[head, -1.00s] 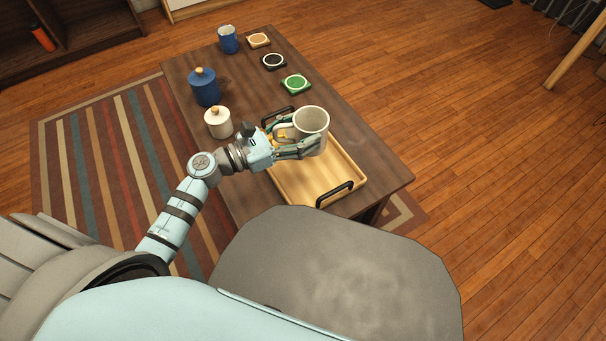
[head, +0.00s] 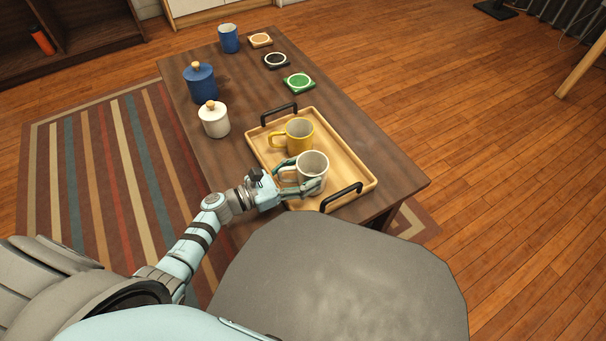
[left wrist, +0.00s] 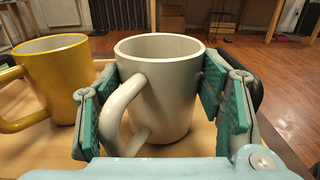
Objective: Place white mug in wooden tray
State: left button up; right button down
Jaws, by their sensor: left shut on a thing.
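The white mug (head: 312,168) is upright in the near half of the wooden tray (head: 353,161), beside its near black handle. My left gripper (head: 304,184) is shut on the mug, with a finger on either side of its body. In the left wrist view the white mug (left wrist: 161,90) stands between the green finger pads of the gripper (left wrist: 160,105), handle toward the camera. The mug's base looks at or very close to the tray floor; I cannot tell if it touches. My right gripper is out of view.
A yellow mug (head: 299,135) stands in the tray just behind the white one; it also shows in the left wrist view (left wrist: 52,80). A white jar (head: 214,121), blue jar (head: 201,84), blue cup (head: 229,39) and coasters, including a green one (head: 299,82), stand on the table (head: 240,149).

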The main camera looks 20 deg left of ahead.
pick_arm(q)
jog(key=shift+f, duration=0.1)
jog(key=o, duration=1.4)
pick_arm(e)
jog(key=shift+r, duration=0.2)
pick_arm(q)
jog(key=shift+s+a, duration=0.2)
jog(key=shift+s, duration=0.1)
jog(key=p+v, duration=0.1)
jog(key=v, duration=1)
jog(key=shift+s+a, duration=0.1)
jog(key=shift+a, duration=0.05)
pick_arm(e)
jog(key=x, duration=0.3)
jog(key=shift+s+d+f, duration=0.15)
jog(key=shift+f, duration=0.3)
